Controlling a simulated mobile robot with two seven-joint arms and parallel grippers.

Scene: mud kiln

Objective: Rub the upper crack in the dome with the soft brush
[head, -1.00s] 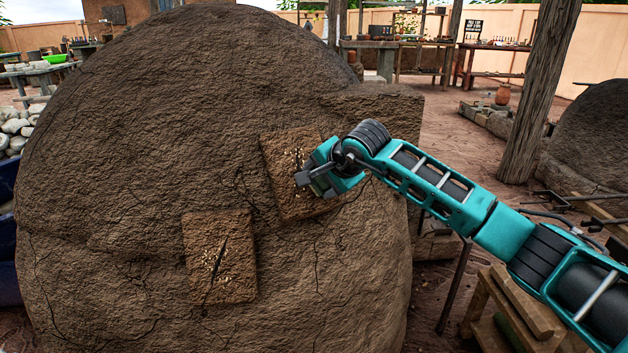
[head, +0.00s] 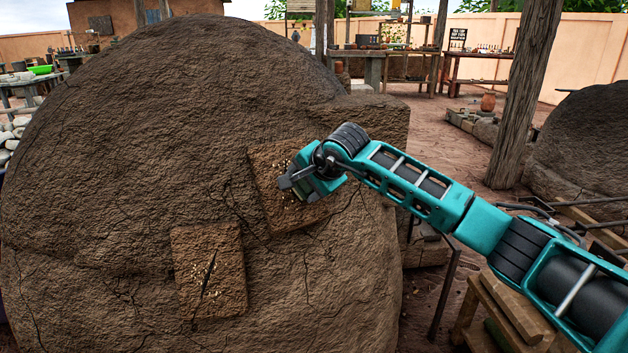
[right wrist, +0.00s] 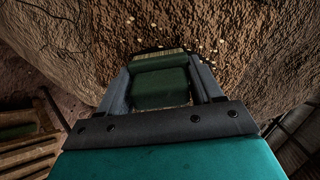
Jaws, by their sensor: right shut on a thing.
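The big brown clay dome (head: 120,140) fills the left and middle of the head view. A rough upper patch (head: 268,160) on it is sprinkled with pale crumbs; its crack is mostly hidden behind my right gripper (head: 284,184). A lower patch (head: 230,290) has a dark slanting crack (head: 208,275). In the right wrist view my right gripper is shut on the soft brush (right wrist: 160,88), a green block with pale bristles (right wrist: 158,58). The bristles face the crumb-dotted clay and are at or very near it; exact contact is unclear. My left gripper is out of view.
A wooden post (head: 520,100) and a second dark dome (head: 585,140) stand to the right. A wooden stand (head: 500,310) is below my right arm. Work tables (head: 480,57) are far behind. The air before the dome's left side is clear.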

